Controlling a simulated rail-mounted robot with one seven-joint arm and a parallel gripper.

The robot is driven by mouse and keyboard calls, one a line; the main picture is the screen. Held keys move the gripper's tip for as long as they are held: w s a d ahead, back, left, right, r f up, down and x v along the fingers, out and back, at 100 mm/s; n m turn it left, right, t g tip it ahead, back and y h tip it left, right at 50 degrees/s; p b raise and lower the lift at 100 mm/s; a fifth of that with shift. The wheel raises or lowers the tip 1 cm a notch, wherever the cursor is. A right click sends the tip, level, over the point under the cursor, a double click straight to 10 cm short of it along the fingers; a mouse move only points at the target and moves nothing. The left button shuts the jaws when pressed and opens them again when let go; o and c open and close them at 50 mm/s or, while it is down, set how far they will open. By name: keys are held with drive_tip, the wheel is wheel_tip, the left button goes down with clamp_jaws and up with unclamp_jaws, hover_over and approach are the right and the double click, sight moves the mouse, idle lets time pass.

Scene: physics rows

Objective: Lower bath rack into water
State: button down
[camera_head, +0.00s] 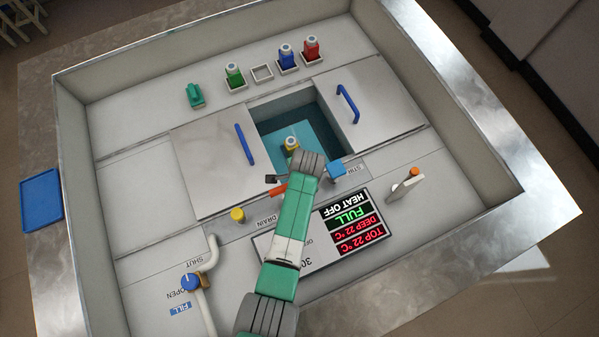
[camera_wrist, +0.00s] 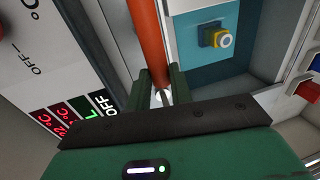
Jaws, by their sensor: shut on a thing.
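The bath opening (camera_head: 263,128) lies between two grey lids and shows teal water. My gripper (camera_wrist: 160,92) is shut on an orange bar (camera_wrist: 150,45) at the near side of the opening. The bar runs up between its two green fingers in the wrist view, and part of it shows in the head view (camera_head: 278,191). My arm hides the fingertips in the head view.
The grey lids have blue handles (camera_head: 245,145) (camera_head: 347,104). Green, blue and red bottles (camera_head: 285,57) stand behind, beside an empty square holder (camera_head: 262,73). A display (camera_head: 355,222) reads FULL, HEAT OFF, 22 °C. A yellow knob (camera_head: 238,215) and blue block (camera_head: 337,171) flank my gripper.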

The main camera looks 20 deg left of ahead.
wheel_tip(320, 180, down, 4)
drive_tip(key=shift+b, duration=0.85)
drive_tip(key=shift+r, duration=0.1)
drive_tip(key=c, duration=1.3)
unclamp_jaws()
drive_tip(key=shift+o, duration=0.2)
drive_tip(key=shift+r, duration=0.15)
wheel_tip(320, 180, up, 8)
drive_tip(key=s+d+p, duration=0.1)
drive_tip(key=p, duration=0.1)
drive_tip(key=shift+f, duration=0.25)
